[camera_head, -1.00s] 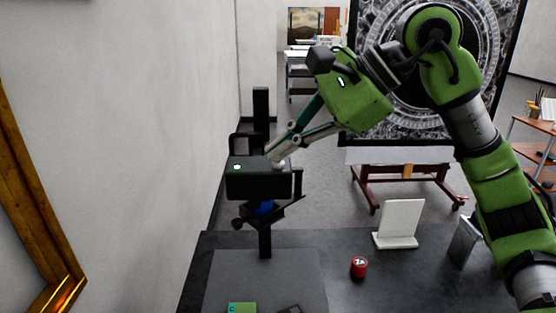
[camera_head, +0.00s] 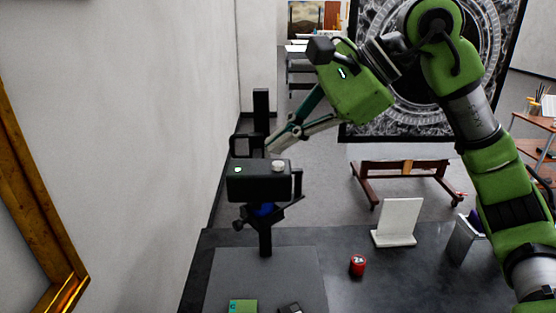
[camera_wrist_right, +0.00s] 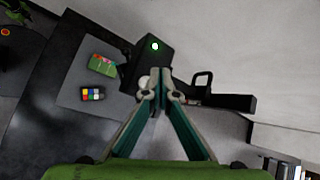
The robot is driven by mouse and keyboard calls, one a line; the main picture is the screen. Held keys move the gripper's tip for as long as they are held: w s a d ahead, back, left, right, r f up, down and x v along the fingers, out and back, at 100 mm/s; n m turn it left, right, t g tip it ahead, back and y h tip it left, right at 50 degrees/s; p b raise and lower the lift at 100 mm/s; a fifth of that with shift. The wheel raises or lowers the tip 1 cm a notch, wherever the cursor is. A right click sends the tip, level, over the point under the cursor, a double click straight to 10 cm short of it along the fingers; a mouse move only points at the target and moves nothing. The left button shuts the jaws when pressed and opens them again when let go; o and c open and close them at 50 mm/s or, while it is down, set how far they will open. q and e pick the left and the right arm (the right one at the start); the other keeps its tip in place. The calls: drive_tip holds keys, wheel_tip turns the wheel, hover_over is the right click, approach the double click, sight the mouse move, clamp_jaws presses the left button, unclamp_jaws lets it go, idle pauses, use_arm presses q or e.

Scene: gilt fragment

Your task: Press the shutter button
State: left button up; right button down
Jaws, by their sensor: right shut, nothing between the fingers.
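A black camera (camera_head: 258,187) stands on a post mount over the dark table. On its top are a pale round button (camera_head: 278,167) at the right and a small lit green-white spot (camera_head: 238,169) at the left. My right gripper (camera_head: 271,147) is shut and empty, its tips just above and behind the button, with a small gap in the head view. In the right wrist view the shut fingertips (camera_wrist_right: 167,88) lie beside the button (camera_wrist_right: 144,83), partly in front of the camera body (camera_wrist_right: 145,66). My left gripper is not in view.
A grey mat (camera_head: 290,272) with a green box (camera_head: 242,306) lies below the camera. A red cylinder (camera_head: 357,264) and a white upright panel (camera_head: 398,222) stand to the right. A wall and gilt frame (camera_head: 40,215) are at the left.

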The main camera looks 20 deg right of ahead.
sight(282, 164)
wheel_tip(282, 164, up, 5)
drive_tip(key=p, duration=0.3)
drive_tip(key=shift+p, duration=0.4)
drive_tip(key=shift+f, duration=0.15)
